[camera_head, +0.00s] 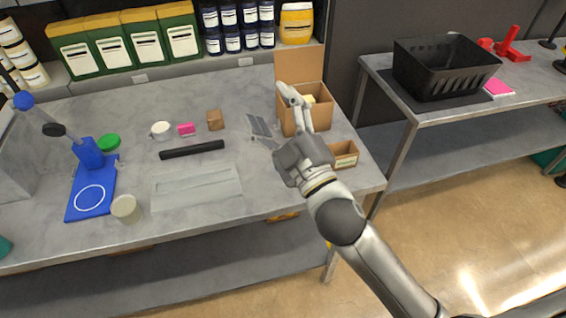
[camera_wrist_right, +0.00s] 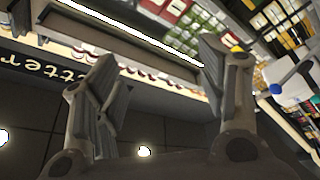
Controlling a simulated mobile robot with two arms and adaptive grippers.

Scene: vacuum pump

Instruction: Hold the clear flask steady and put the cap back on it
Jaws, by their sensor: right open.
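I cannot clearly make out a clear flask. At the left of the head view, a tilted apparatus with a blue ball end (camera_head: 23,100), a see-through stem and a black ring (camera_head: 53,130) rises from a blue stand (camera_head: 90,192). A green round lid (camera_head: 108,142) lies beside it, and a pale jar (camera_head: 126,208) stands near its front. I cannot tell which piece is the cap. My right gripper (camera_head: 268,104) is wide open, raised in front of the cardboard box. In the right wrist view, its spread fingers (camera_wrist_right: 157,57) have nothing between them. My left gripper is out of view.
An open cardboard box (camera_head: 316,118), a small carton (camera_head: 344,156), a black bar (camera_head: 192,149), a pink block (camera_head: 186,129) and a clear tray (camera_head: 196,187) are on the grey bench. Containers line the back shelf. A black basket (camera_head: 445,68) stands on the right table.

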